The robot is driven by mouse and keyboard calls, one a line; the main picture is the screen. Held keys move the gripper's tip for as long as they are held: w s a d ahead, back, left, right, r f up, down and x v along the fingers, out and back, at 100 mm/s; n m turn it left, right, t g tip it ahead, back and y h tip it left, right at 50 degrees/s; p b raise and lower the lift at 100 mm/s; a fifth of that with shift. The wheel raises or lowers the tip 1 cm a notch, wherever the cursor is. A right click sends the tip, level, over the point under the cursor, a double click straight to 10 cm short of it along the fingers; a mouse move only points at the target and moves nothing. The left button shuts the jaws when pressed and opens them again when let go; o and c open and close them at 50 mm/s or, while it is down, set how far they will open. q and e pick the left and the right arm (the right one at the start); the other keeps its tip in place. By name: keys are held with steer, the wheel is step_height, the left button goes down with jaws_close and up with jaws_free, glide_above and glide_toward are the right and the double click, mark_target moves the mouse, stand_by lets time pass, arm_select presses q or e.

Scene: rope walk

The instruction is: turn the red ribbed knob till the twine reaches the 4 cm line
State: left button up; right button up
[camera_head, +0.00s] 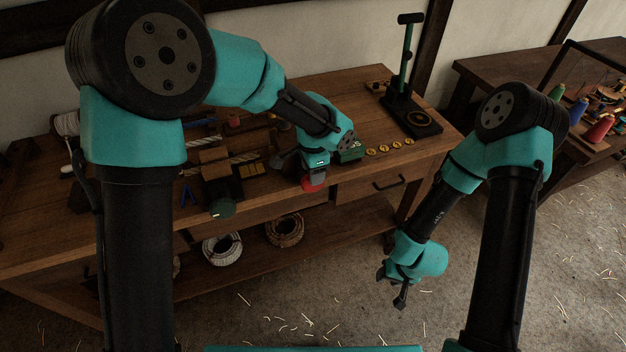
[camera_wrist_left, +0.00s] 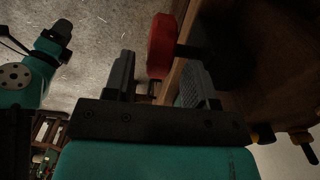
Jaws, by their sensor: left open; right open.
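The red knob (camera_head: 313,186) sticks out at the front edge of the workbench, partly covered by my left gripper (camera_head: 310,168). In the left wrist view the red knob (camera_wrist_left: 161,46) shows as a thick red disc on a dark shaft. My left gripper (camera_wrist_left: 160,70) is open there, with the knob ahead of and between its fingertips; I cannot tell whether either finger touches it. My right gripper (camera_head: 393,287) is open and empty, low in front of the bench. I cannot make out the twine's end or the 4 cm line.
A dark green knob (camera_head: 222,208) is left of the red one. Brass discs (camera_head: 383,150) lie right of my left gripper, and a green lever stand (camera_head: 407,85) is behind them. Coils of rope (camera_head: 285,230) lie on the lower shelf. The floor in front is open.

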arm_select(q)
steer(key=shift+f, duration=2.05)
steer(key=shift+c, duration=0.2)
steer(key=c, duration=0.9)
